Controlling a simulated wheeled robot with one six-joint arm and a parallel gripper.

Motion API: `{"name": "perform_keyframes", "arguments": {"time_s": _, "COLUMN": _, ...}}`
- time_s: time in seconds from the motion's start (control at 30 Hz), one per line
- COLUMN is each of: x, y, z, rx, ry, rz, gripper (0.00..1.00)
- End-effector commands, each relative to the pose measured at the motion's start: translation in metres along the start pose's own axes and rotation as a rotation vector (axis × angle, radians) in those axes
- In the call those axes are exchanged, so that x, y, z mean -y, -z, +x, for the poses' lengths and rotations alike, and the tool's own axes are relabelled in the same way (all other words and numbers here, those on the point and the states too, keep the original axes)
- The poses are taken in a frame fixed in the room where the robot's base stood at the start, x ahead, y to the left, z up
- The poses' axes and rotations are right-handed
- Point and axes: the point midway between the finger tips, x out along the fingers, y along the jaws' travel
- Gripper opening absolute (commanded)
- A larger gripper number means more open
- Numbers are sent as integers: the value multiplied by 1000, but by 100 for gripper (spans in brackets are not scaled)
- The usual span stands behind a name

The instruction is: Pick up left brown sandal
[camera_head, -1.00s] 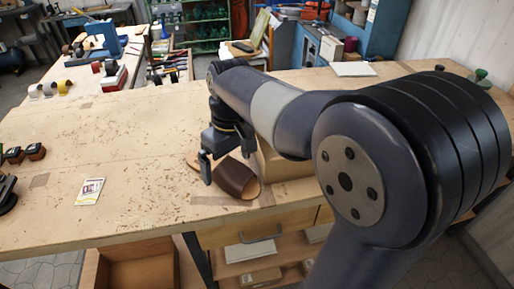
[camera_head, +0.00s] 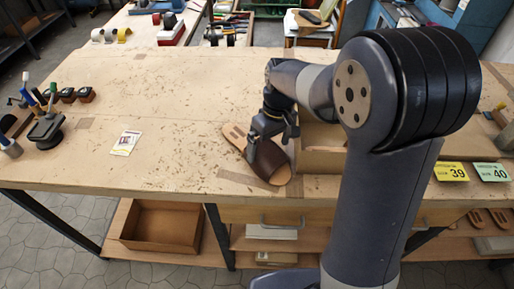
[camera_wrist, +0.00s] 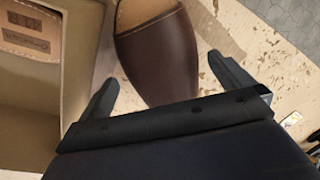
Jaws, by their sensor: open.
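A brown sandal (camera_head: 270,160) with a wide dark brown strap and a tan sole lies on the wooden workbench, just left of an open cardboard box. My gripper (camera_head: 268,146) is open and low over the sandal's strap. In the wrist view, the sandal's strap (camera_wrist: 155,55) lies between and just beyond the two spread fingers of my gripper (camera_wrist: 162,70). No grip on it shows. Another sandal's tan insole (camera_wrist: 35,28) shows inside the box at the left. My gripper body hides part of the sandal.
The cardboard box (camera_head: 318,160) stands close beside the sandal. A small card (camera_head: 125,143) lies on the workbench (camera_head: 180,95). Tools and dark small blocks stand at the far left. The bench's middle left is mostly clear. Labels 39 (camera_head: 451,172) and 40 (camera_head: 491,172) show at right.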

Motion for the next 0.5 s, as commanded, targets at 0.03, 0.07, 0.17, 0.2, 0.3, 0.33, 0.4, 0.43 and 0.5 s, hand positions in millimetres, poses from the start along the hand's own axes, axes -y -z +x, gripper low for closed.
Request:
{"name": "perform_keyframes", "arguments": {"time_s": 0.03, "x": 1, "y": 0, "z": 7, "rx": 5, "ry": 2, "rz": 0, "gripper": 100}}
{"name": "perform_keyframes", "arguments": {"time_s": 0.07, "x": 0, "y": 0, "z": 11, "rx": 4, "ry": 2, "rz": 0, "gripper": 100}}
{"name": "perform_keyframes", "arguments": {"time_s": 0.17, "x": 0, "y": 0, "z": 20, "rx": 2, "ry": 0, "rz": 0, "gripper": 100}}
{"name": "perform_keyframes", "arguments": {"time_s": 0.2, "x": 0, "y": 0, "z": 22, "rx": 1, "ry": 0, "rz": 0, "gripper": 100}}
{"name": "perform_keyframes", "arguments": {"time_s": 0.3, "x": 0, "y": 0, "z": 24, "rx": 0, "ry": 0, "rz": 0, "gripper": 100}}
{"name": "perform_keyframes", "arguments": {"time_s": 0.33, "x": 0, "y": 0, "z": 24, "rx": 0, "ry": 0, "rz": 0, "gripper": 100}}
{"name": "perform_keyframes", "arguments": {"time_s": 0.4, "x": 0, "y": 0, "z": 23, "rx": 0, "ry": -1, "rz": 0, "gripper": 100}}
{"name": "perform_keyframes", "arguments": {"time_s": 0.43, "x": 0, "y": 0, "z": 23, "rx": 0, "ry": -1, "rz": 0, "gripper": 100}}
{"name": "perform_keyframes", "arguments": {"time_s": 0.5, "x": 0, "y": 0, "z": 23, "rx": 0, "ry": -1, "rz": 0, "gripper": 94}}
